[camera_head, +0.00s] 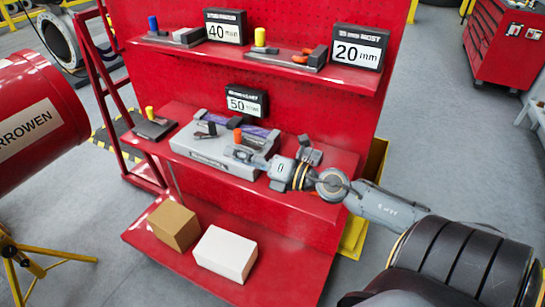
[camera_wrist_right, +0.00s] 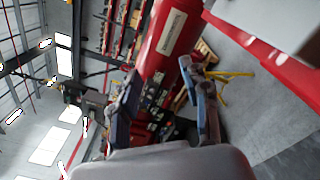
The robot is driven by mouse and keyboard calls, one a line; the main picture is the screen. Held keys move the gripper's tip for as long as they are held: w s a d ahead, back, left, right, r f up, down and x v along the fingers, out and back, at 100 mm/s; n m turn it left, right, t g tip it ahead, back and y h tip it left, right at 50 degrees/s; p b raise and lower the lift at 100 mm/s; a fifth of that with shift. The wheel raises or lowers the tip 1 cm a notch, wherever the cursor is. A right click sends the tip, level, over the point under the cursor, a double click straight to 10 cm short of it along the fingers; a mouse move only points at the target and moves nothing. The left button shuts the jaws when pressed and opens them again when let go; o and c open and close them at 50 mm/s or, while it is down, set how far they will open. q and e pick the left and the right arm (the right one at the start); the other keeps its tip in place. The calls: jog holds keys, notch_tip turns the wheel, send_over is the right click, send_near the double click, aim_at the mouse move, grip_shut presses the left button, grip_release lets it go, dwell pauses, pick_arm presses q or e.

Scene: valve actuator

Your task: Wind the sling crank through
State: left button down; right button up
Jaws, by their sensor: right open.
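A grey box-shaped unit (camera_head: 205,151) sits on the middle red shelf, with purple sling straps (camera_head: 256,131) along its back. An orange knob (camera_head: 238,135) stands upright on the unit's right part; it looks like the crank's handle, though the crank arm is not clear. My right gripper (camera_head: 238,153) reaches in from the right, just in front of the knob and over the unit. I cannot tell whether it touches. In the right wrist view its two fingers (camera_wrist_right: 160,72) are spread with nothing between them. My left gripper is not in view.
A yellow-knobbed part (camera_head: 150,127) is at the shelf's left end. A 50 mm sign (camera_head: 246,102) stands behind the unit. The upper shelf holds signs and tools. A brown box (camera_head: 173,226) and a white box (camera_head: 225,254) sit on the lower shelf. A red cylinder (camera_head: 35,110) is at left.

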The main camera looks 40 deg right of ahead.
jog(key=s+d+f+m+h, duration=0.1)
jog(key=d+m+h, duration=0.1)
jog(key=m+h, duration=0.3)
jog(key=s+d+f+m+t+h, duration=0.1)
jog(key=m+h, duration=0.4)
jog(key=m, duration=0.7)
jog(key=shift+s+d+f+h, duration=0.4)
jog(key=shift+s+d+f, duration=0.25)
jog(key=shift+d, duration=0.4)
